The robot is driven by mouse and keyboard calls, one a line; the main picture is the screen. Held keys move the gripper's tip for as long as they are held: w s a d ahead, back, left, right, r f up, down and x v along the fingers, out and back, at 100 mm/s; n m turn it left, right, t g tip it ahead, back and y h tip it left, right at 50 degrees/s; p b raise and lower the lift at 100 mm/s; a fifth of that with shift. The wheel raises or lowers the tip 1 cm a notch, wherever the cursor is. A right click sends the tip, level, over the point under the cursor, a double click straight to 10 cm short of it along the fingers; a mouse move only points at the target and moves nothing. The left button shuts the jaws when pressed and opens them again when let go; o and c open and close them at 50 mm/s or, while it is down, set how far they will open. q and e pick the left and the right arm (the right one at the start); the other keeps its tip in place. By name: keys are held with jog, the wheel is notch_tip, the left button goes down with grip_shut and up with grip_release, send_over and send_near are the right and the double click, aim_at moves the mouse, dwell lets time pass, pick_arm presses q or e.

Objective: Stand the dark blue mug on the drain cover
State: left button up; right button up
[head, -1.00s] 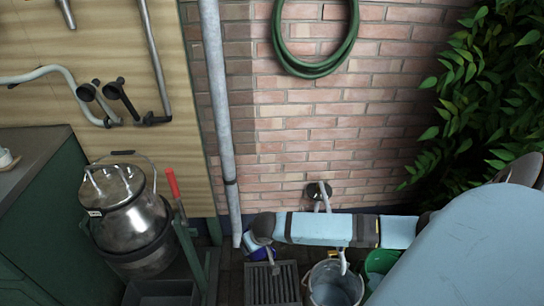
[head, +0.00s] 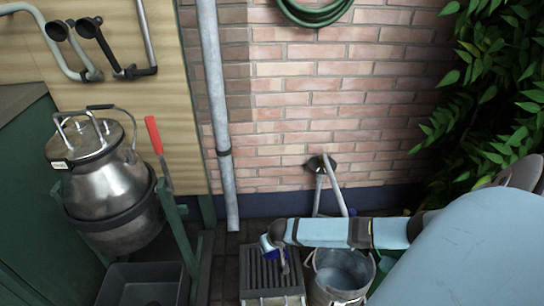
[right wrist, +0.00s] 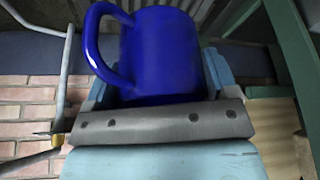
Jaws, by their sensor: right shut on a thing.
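The dark blue mug (head: 265,244) is mostly hidden behind my right gripper in the head view. In the right wrist view the mug (right wrist: 165,55) fills the upper middle, with its handle at the left. My right gripper (head: 274,238) is shut on the mug. The drain cover (head: 262,274), a dark slotted grate, lies below and just in front of the mug in the head view. I cannot tell how high the mug is above it. My left gripper is not in view.
A metal bucket (head: 338,276) stands right of the drain cover, below my right forearm. A steel churn (head: 108,200) on a green stand and a grey tub (head: 143,284) are at the left. A downpipe (head: 217,120) runs down the brick wall (head: 320,100).

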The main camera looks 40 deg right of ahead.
aim_at(276, 256)
notch_tip(276, 256, down, 6)
jog(key=shift+f+b, duration=0.1)
jog(key=shift+b, duration=1.05)
jog(key=shift+f, duration=0.4)
notch_tip(276, 256, down, 4)
jog(key=shift+r+b, duration=0.2)
jog(key=shift+b, duration=1.05)
jog(key=shift+f, duration=0.3)
jog(key=shift+r, duration=0.1)
jog(key=o, duration=0.8)
jog(key=shift+o, duration=0.2)
jog(key=shift+p+v, duration=0.85)
jog(key=shift+v, duration=0.4)
jog(key=p+v, duration=0.2)
jog(key=v, duration=0.2)
jog(key=shift+w, duration=0.15)
jog(key=p+v, duration=0.2)
jog(key=v, duration=0.2)
jog(key=shift+r, duration=0.15)
jog(key=shift+s+a+r+p, duration=0.1)
jog(key=shift+s+r+p, duration=0.3)
jog(key=shift+r+p, duration=0.15)
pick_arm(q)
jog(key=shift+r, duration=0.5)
